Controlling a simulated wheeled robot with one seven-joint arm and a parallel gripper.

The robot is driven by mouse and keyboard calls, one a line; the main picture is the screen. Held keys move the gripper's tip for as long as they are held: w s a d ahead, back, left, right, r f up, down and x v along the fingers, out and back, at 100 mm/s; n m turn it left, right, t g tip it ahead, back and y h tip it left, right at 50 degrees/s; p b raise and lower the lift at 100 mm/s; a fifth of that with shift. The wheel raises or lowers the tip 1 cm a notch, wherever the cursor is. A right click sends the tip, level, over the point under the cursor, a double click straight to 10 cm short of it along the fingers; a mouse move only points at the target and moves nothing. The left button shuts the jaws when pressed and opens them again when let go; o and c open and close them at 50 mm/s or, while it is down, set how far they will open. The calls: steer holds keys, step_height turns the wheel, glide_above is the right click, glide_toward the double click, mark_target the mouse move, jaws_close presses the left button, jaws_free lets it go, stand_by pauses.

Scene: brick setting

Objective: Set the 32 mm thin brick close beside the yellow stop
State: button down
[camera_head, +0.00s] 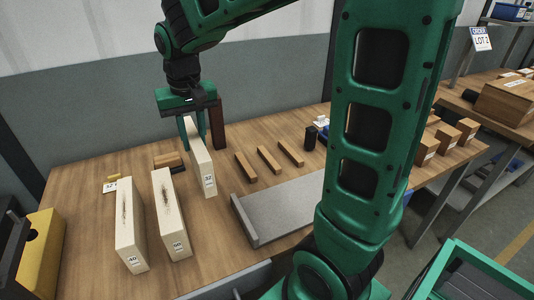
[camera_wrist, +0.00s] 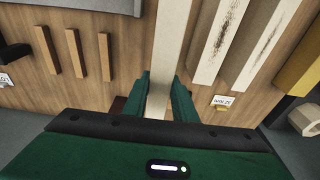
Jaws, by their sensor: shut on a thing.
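My gripper (camera_head: 194,128) is shut on a pale, long thin brick marked 32 (camera_head: 203,170), which also shows in the wrist view (camera_wrist: 170,45) between the fingers (camera_wrist: 167,100). Whether its underside touches the table cannot be told. A small yellow piece (camera_head: 113,178) lies by a white label card left of the brick; it shows in the wrist view (camera_wrist: 222,108) too. A larger yellow block (camera_head: 42,250) with a dark hole stands at the far left. Which one is the yellow stop is unclear. The held brick is apart from both.
Two pale bricks, marked 40 (camera_head: 130,225) and apparently 60 (camera_head: 171,215), stand between the held brick and the large yellow block. A dark red upright piece (camera_head: 217,125) is close behind my gripper. Several wooden strips (camera_head: 268,160) and a grey tray (camera_head: 285,205) lie to the right.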

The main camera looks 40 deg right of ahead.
steer(key=w+d+f, duration=0.3)
steer(key=d+f, duration=0.7)
steer(key=shift+d+f, duration=0.3)
steer(key=shift+w, duration=0.1)
steer(key=c, duration=1.4)
jaws_free()
steer(key=shift+f, duration=0.1)
steer(key=shift+c, duration=0.2)
